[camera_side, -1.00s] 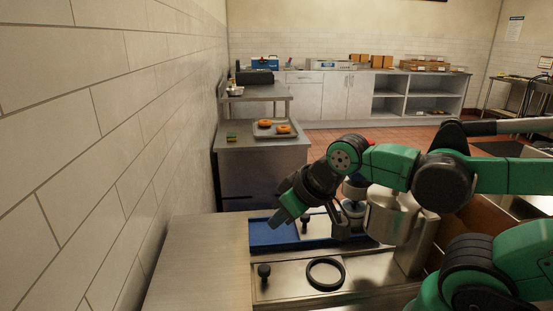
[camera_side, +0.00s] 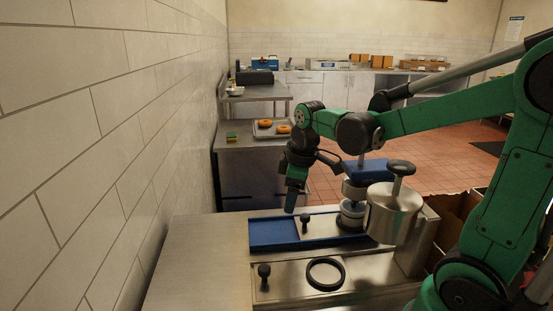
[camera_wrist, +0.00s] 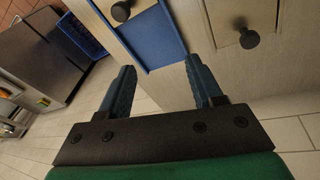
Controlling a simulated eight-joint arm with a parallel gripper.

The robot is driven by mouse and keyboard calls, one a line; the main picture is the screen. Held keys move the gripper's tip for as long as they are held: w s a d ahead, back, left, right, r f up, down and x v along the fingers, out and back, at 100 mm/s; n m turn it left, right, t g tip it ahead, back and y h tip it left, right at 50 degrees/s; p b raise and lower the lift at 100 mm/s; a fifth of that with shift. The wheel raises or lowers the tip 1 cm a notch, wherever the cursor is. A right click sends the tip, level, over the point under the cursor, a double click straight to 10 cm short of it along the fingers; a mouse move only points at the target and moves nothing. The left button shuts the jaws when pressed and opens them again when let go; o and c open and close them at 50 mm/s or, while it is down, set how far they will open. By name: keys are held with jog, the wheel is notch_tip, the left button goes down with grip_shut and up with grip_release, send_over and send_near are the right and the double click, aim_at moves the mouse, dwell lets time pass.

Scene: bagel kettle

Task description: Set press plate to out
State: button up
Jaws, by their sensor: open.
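A blue tray (camera_side: 270,234) is set in the steel counter, with a black knob (camera_side: 305,222) standing at its middle. A steel plate (camera_side: 290,266) lies in front, with another black knob (camera_side: 264,271) at its left and a black ring (camera_side: 326,273). I cannot tell for certain which is the press plate. The wrist view shows the blue tray (camera_wrist: 160,42), its knob (camera_wrist: 121,10) and the front plate's knob (camera_wrist: 249,38). My gripper (camera_side: 290,205) points down above the tray's back edge, left of its knob. Its fingers (camera_wrist: 162,84) are open, empty and apart from both knobs.
A steel pot (camera_side: 395,212) with a black-knobbed lid stands right of the tray, beside a column with round discs (camera_side: 352,212). Behind, a lower table holds a tray (camera_side: 262,133) with bagels. A tiled wall (camera_side: 110,120) runs along the left. The counter's left end is clear.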

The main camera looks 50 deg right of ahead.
aim_at(305, 215)
jog(key=d+f+n, duration=0.1)
jog(key=d, duration=0.1)
jog(key=d+f+n+g, duration=0.1)
jog(key=d, duration=0.1)
jog(key=d+f+n+g, duration=0.1)
jog(key=d+f, duration=0.1)
jog(key=shift+w+d+y, duration=0.15)
jog(key=shift+w+y, duration=0.2)
jog(key=shift+y, duration=0.05)
jog(key=shift+d+f, duration=0.15)
jog(key=shift+f, duration=2.75)
grip_shut()
